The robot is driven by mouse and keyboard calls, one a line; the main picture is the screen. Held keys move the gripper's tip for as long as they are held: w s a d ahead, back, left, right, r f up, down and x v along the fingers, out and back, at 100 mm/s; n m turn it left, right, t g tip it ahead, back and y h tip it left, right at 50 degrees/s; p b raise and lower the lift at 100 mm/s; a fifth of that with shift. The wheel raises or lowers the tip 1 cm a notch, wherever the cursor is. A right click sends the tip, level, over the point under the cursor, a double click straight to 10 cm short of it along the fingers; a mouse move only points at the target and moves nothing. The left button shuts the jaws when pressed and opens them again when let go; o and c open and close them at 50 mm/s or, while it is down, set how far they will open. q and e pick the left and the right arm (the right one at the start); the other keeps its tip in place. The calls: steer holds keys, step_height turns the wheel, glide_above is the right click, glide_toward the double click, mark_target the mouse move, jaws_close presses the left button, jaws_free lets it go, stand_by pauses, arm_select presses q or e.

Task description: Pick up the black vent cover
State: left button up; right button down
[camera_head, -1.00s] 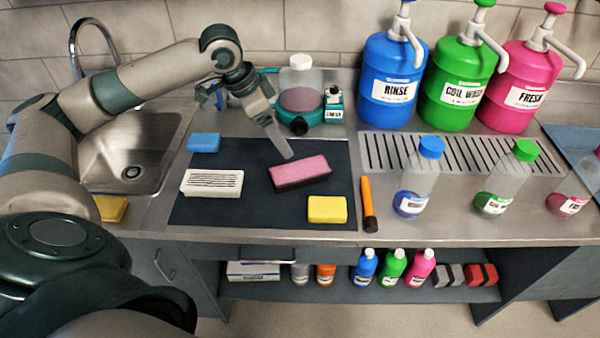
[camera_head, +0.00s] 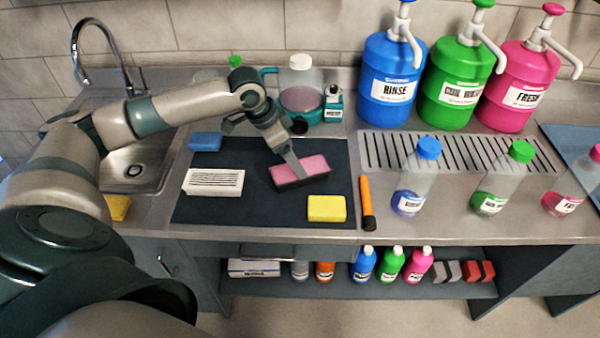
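No plainly all-black vent cover shows. A white slatted vent cover (camera_head: 213,182) lies on the left of the dark mat (camera_head: 270,213). A block with a pink top and a black lower part (camera_head: 313,167) lies at the mat's right middle, slightly turned. My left gripper (camera_head: 297,171) reaches down from the upper left, with its tip over the pink top. Whether it touches or grips the block I cannot tell, as one finger mostly hides the other. My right gripper is not in view.
A blue sponge (camera_head: 205,141) and a yellow sponge (camera_head: 326,208) lie on the mat. An orange-and-black tool (camera_head: 366,203) lies just right of it. A clear jug (camera_head: 301,92) stands behind. Several bottles and large pump containers stand at right. The sink (camera_head: 135,166) is at left.

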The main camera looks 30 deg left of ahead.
arm_select(q)
steer(key=shift+w+d+f+p, duration=0.1)
steer(key=shift+d+f+p, duration=0.05)
steer(key=shift+f+p, duration=0.3)
steer(key=p+x, duration=0.1)
steer(key=x, duration=0.2)
steer(key=shift+f, duration=0.65)
steer(key=c, duration=1.4)
steer(key=shift+r, duration=0.2)
steer(key=shift+c, duration=0.2)
